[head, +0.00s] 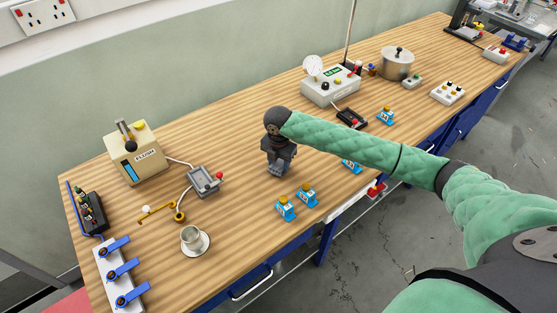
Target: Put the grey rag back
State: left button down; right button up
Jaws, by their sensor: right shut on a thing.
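My right gripper (278,168) points down over the middle of the wooden bench (240,210), its arm in a green padded sleeve coming in from the right. It is shut, and a small lighter grey piece, which looks like the grey rag (277,170), shows at its fingertips. The gripper hides most of it, and I cannot tell whether it touches the bench. My left gripper is not in view.
Left stand a beige FLUSH box (134,152), a grey tray device (204,181), a cup on a saucer (193,240) and blue-handled valves (121,270). Small blue stands (285,207) line the front edge. A gauge box (331,86) and a lidded pot (397,64) stand behind right.

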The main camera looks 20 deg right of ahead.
aim_at(278, 164)
jog(key=shift+f, duration=0.25)
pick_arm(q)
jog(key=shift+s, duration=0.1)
pick_arm(e)
jog(key=o, duration=1)
jog(key=shift+c, duration=0.2)
jog(key=shift+r, duration=0.1)
jog(key=shift+r+b, duration=0.4)
jog(key=shift+r, duration=0.05)
notch_tip(278, 164, up, 6)
jog(key=b, duration=0.3)
jog(key=shift+w, duration=0.1)
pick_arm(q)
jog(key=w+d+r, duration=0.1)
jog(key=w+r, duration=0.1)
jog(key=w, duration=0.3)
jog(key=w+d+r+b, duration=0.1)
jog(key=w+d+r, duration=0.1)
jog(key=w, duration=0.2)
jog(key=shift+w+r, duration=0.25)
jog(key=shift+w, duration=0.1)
pick_arm(e)
jog(key=shift+r, duration=2.6)
